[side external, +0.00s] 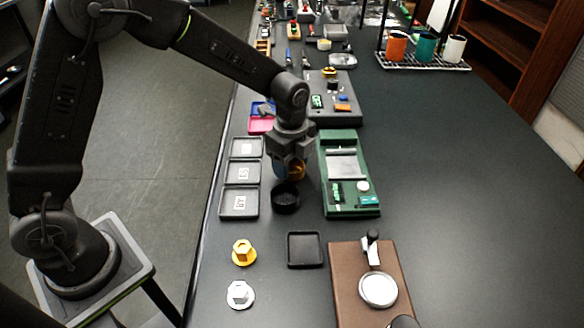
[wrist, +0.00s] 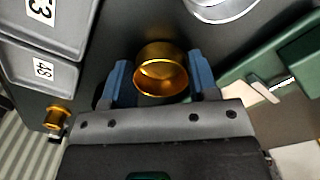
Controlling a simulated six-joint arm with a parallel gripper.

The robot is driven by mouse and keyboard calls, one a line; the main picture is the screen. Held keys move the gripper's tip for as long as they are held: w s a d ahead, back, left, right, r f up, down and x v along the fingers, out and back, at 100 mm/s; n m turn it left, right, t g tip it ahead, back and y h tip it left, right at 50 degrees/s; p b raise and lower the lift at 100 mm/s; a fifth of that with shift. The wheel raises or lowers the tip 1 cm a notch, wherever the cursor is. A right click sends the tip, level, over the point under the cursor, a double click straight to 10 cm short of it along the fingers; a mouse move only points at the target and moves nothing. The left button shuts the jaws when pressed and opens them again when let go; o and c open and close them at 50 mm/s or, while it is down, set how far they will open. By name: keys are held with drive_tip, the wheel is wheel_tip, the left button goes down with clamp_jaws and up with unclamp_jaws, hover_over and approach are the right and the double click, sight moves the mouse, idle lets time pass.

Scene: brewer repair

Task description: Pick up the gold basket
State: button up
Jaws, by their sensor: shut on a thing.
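The gold basket (wrist: 161,72) is a round, open metal cup. In the wrist view it sits between the two blue fingers of my gripper (wrist: 159,78), which is shut on it. In the side external view my gripper (side external: 291,169) points down, and a bit of the gold basket (side external: 297,171) shows at its jaws. The basket appears just above and behind a round black holder (side external: 286,200); whether it is clear of the surface below is hard to tell.
Three labelled grey trays (side external: 240,203) line the left. A green station (side external: 350,190) stands close on the right. A gold hex piece (side external: 243,252), a silver one (side external: 240,295), a black square tray (side external: 305,250) and a brown board (side external: 345,300) are nearer.

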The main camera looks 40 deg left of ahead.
drive_tip(key=shift+r, duration=0.6)
wheel_tip(320, 180, up, 3)
drive_tip(key=shift+f, duration=0.15)
drive_tip(key=s+a+r, duration=0.3)
drive_tip(key=a+r, duration=0.4)
drive_tip(key=a, duration=0.3)
hover_over(342, 166)
drive_tip(key=f, duration=0.3)
drive_tip(key=shift+s+a+f, duration=0.1)
drive_tip(key=shift+a+f, duration=0.1)
drive_tip(key=shift+f, duration=0.2)
drive_tip(key=shift+d+f, duration=0.2)
drive_tip(key=shift+f, duration=2)
drive_tip(key=shift+f, duration=0.6)
